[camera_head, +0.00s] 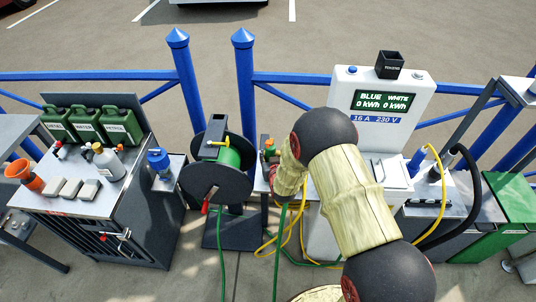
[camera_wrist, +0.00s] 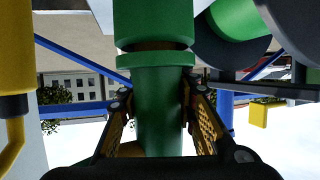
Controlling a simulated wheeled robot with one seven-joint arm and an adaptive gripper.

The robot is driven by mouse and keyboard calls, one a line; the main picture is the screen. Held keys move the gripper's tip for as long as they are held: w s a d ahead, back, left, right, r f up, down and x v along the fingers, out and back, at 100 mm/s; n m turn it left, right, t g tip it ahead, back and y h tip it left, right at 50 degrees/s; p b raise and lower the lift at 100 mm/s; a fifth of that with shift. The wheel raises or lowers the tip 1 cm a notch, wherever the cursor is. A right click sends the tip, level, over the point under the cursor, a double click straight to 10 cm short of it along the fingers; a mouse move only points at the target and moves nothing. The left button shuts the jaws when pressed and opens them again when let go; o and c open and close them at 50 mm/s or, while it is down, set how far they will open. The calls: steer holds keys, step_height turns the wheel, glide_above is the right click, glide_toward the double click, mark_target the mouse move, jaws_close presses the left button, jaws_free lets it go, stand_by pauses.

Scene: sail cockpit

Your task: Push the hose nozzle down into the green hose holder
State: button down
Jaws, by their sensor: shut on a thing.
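In the wrist view my gripper (camera_wrist: 160,112) is shut around a green cylindrical piece with a wider collar (camera_wrist: 155,82), which I take to be the hose nozzle. A second, wider green cylinder (camera_wrist: 153,20), seemingly the green hose holder, lines up with it at the picture's top. A narrow dark-brown gap shows between the two collars; how deep one sits in the other is hidden. The wrist picture looks upside down, with sky at the bottom.
A black hose reel (camera_head: 217,182) with green hose stands just left of my arm. A white charging post (camera_head: 350,90) stands behind right. Yellow hoses loop on the floor. A blue railing (camera_head: 283,78) runs behind. A grey cabinet with green canisters (camera_head: 122,126) is at left.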

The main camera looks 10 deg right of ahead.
steer(key=shift+f+b, duration=0.5)
steer(key=c, duration=1.6)
jaws_free()
steer(key=shift+f, duration=0.1)
steer(key=shift+p+v, duration=0.6)
steer(key=shift+v, duration=1)
steer(key=shift+p+v, duration=1.2)
steer(key=shift+v, duration=2.8)
steer(key=shift+w, duration=0.1)
